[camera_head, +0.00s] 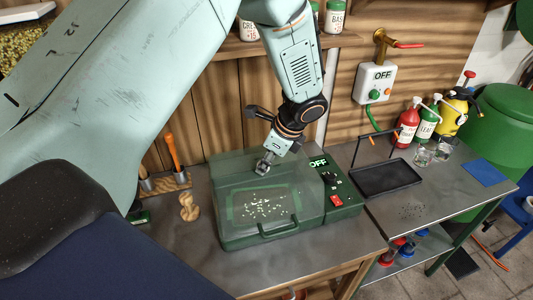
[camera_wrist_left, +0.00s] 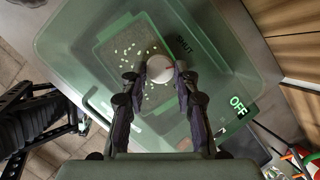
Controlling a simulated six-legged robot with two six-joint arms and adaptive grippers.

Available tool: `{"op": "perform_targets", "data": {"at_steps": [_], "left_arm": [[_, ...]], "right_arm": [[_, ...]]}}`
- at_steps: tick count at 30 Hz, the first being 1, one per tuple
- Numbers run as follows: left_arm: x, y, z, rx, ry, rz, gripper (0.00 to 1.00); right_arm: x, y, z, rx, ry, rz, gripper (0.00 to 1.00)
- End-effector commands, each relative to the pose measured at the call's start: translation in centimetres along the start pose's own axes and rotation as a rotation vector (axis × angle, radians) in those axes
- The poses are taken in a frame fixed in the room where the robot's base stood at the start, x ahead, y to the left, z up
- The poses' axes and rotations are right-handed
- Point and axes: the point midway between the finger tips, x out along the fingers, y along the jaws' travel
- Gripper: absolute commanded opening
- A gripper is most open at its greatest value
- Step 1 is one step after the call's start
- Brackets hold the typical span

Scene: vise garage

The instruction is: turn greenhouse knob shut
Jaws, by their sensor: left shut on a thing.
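The greenhouse (camera_head: 262,232) is a green box with a clear greenish lid, standing on the metal worktop. Its round white knob (camera_wrist_left: 160,68) sits on top of the lid, and a dark SHUT label (camera_wrist_left: 184,45) is beside it in the left wrist view. My left gripper (camera_head: 265,162) reaches down to the lid from above. In the wrist view its two fingers (camera_wrist_left: 160,76) are on either side of the knob and shut on it. In the head view the gripper hides the knob.
A control panel (camera_head: 334,186) with a lit OFF display and a red switch is on the greenhouse's right. Orange-handled tools (camera_head: 172,150) in a wooden rack and a wooden figure (camera_head: 188,207) stand on the left. A black tray (camera_head: 386,178) and spray bottles (camera_head: 408,122) stand on the right.

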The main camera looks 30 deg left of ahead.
Motion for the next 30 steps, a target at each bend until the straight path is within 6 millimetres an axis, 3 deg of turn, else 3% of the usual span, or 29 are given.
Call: {"op": "perform_targets", "data": {"at_steps": [15, 30], "left_arm": [[0.1, -0.4, 0.1, -0.377, -0.029, 0.158, 0.00], [0.2, -0.4, 0.0, -0.499, -0.039, 0.211, 0.00]], "right_arm": [[-1.7, 0.0, 0.0, 0.000, 0.000, 0.000, 0.31], [-1.8, 0.0, 0.0, 0.000, 0.000, 0.000, 0.31]]}}
